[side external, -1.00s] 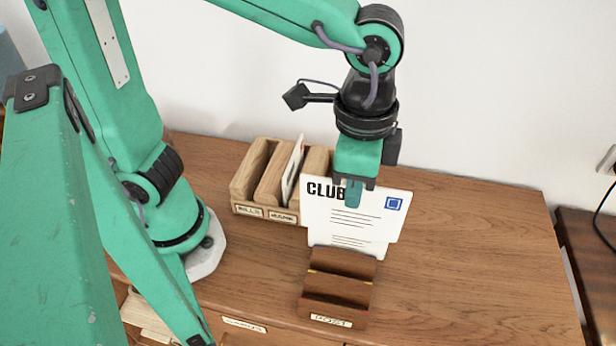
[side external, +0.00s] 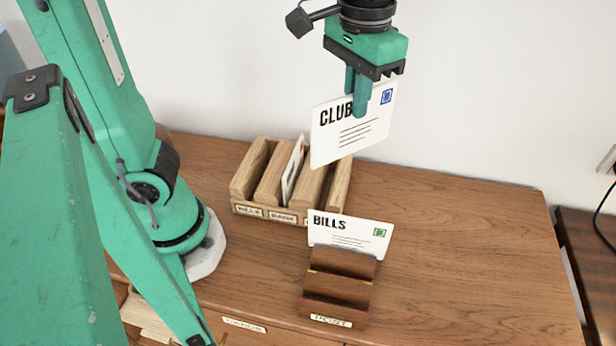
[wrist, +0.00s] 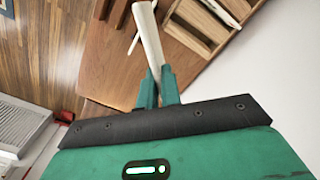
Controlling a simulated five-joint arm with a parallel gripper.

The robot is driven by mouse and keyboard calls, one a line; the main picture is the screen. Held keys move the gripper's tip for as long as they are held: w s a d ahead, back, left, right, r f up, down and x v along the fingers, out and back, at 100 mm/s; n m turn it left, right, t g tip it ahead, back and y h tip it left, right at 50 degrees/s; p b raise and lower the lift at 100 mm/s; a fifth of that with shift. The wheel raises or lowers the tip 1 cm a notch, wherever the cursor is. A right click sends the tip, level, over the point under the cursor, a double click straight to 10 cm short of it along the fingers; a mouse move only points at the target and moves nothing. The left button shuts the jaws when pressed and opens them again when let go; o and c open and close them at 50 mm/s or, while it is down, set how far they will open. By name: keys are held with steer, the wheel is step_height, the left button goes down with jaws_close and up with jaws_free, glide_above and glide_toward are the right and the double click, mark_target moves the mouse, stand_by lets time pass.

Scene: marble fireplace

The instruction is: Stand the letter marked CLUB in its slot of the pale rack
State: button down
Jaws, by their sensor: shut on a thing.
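The letter marked CLUB (side external: 345,133) is white with a blue stamp, held in the air and tilted a little. My gripper (side external: 358,100) is shut on its upper edge. In the wrist view the letter (wrist: 150,45) shows edge-on between the fingers of my gripper (wrist: 158,88). The pale rack (side external: 266,212) stands below and to the left of the letter, at the back of the desk. It has labelled slots, and one letter (side external: 293,170) stands in a middle slot. The right end of the rack, with its label, is partly hidden by the BILLS letter.
A dark brown rack (side external: 338,290) stands in front with a label on its front. The letter marked BILLS (side external: 348,236), with a green stamp, stands in its rear. The desk top (side external: 470,250) is clear to the right. A white wall is behind.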

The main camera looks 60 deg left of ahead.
steer(key=w+a+n, duration=0.3)
steer(key=a+n, duration=0.6)
steer(key=a, duration=0.1)
step_height(320, 180, down, 5)
steer(key=shift+f, duration=0.2)
step_height(320, 180, down, 8)
steer(key=shift+f, duration=0.2)
stand_by(0.7)
step_height(320, 180, down, 7)
steer(key=shift+f, duration=0.15)
stand_by(4.8)
